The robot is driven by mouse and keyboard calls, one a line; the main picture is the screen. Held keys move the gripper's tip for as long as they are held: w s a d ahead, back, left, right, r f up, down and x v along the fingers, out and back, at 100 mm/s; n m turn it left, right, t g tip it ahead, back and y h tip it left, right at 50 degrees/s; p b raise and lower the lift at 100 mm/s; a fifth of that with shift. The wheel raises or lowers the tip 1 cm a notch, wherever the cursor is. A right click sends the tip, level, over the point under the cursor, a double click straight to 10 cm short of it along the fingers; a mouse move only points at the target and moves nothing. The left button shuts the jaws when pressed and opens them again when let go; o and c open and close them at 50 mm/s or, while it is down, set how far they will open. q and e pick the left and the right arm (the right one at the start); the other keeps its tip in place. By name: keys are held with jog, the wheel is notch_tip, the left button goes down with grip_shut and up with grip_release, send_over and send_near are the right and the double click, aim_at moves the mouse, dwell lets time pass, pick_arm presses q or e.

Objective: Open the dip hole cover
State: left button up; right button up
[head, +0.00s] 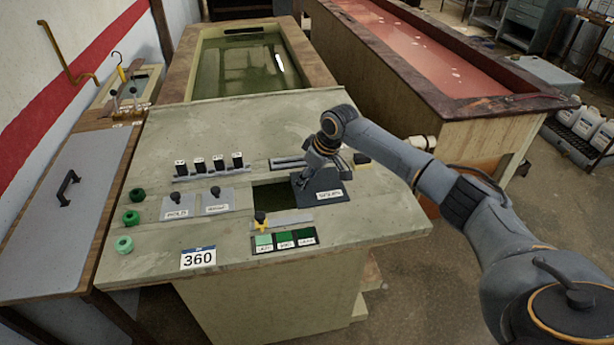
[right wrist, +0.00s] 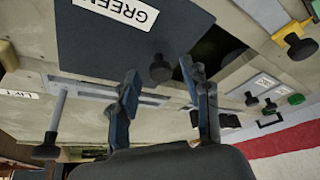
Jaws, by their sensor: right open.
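The dip hole cover (head: 312,202) is a dark flat plate with a white label on the grey console. The label reads "GREEN" in the right wrist view, where the cover (right wrist: 100,45) has a black knob (right wrist: 160,69). The dark hole (head: 272,196) shows uncovered left of the plate, and its edge shows in the wrist view (right wrist: 218,45). My right gripper (head: 308,178) is above the cover. In the wrist view its two fingers (right wrist: 160,80) are apart, with the knob just beyond and between their tips. Contact cannot be told. My left gripper is not in view.
Left of the hole are two grey knobbed plates (head: 217,200) and a row of black-topped levers (head: 209,165). Green knobs (head: 131,217) line the left edge. Liquid tanks (head: 246,65) stand behind.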

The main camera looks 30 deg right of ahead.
aim_at(322, 195)
jog(key=v, duration=1.2)
